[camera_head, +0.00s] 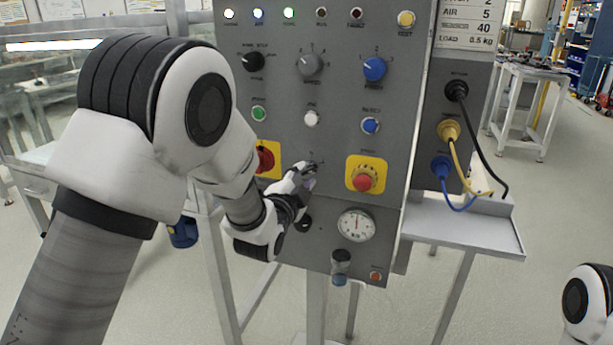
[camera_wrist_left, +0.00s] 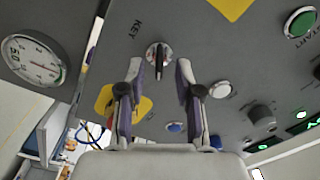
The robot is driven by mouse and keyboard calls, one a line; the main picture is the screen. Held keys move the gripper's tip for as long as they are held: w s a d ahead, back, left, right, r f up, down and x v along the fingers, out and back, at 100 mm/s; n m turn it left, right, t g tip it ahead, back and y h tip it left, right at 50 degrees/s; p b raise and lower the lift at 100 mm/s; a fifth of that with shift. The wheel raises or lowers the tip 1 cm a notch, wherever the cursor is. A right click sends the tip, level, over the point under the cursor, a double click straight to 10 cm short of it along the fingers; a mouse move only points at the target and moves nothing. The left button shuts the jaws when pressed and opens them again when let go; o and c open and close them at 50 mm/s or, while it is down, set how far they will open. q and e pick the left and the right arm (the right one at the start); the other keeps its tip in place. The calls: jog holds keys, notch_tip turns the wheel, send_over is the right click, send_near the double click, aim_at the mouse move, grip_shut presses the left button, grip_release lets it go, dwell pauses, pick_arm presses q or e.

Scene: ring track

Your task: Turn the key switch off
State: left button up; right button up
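The key switch (camera_wrist_left: 157,62) is on the grey panel under the word KEY in the left wrist view. It has a light round collar with a dark, narrow key standing out of it. My left gripper (camera_wrist_left: 159,76) is open, with one finger on each side of the key and a gap visible on both sides. In the head view my left gripper (camera_head: 308,178) is at the lower middle of the panel (camera_head: 335,225) and largely hides the switch. My right gripper is out of view.
A red knob on a yellow plate (camera_head: 364,182) is just right of the gripper. A round gauge (camera_head: 356,225) is below right. Another red knob (camera_head: 265,159) is to the left. Cables (camera_head: 462,172) hang at the right above a grey shelf (camera_head: 465,228).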

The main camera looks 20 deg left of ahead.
pick_arm(q)
jog(key=shift+w+d, duration=0.25)
jog(key=shift+w, duration=0.9)
jog(key=shift+w+a, duration=0.1)
jog(key=shift+w, duration=0.05)
grip_shut()
jog(key=shift+n, duration=0.5)
jog(key=n, duration=0.4)
jog(key=shift+f+n+b, duration=0.1)
jog(key=shift+n+b, duration=0.2)
jog(key=shift+b, duration=0.05)
jog(key=n, duration=0.6)
jog(key=shift+n, duration=0.3)
